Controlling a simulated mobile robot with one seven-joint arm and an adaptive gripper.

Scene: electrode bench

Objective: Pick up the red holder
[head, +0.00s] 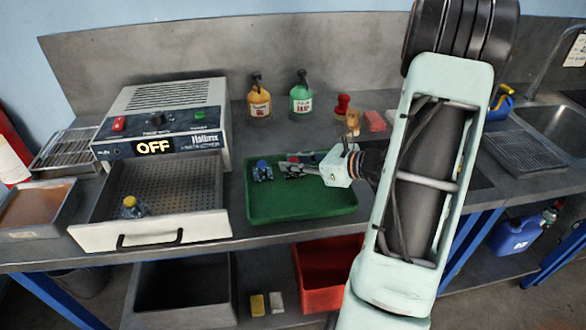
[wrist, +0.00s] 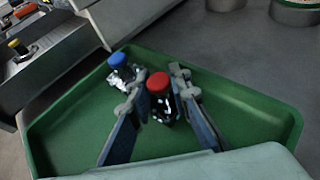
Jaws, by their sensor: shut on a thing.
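The red holder (wrist: 160,87) has a red cap on a dark and silvery body. In the wrist view it stands between the two fingers of my gripper (wrist: 160,95), which are shut on it above the green tray (wrist: 240,107). In the head view my gripper (head: 299,168) reaches in from the right over the green tray (head: 300,210), and the red holder is mostly hidden by the fingers there. A blue-capped holder (wrist: 118,66) stands close by on the left in the tray; it also shows in the head view (head: 263,171).
A grey oven marked OFF (head: 165,120) stands left, its drawer (head: 185,195) pulled out with a yellow-capped holder (head: 132,207) inside. Two pump bottles, orange (head: 259,98) and green (head: 300,95), stand behind the tray. The tray's front half is clear.

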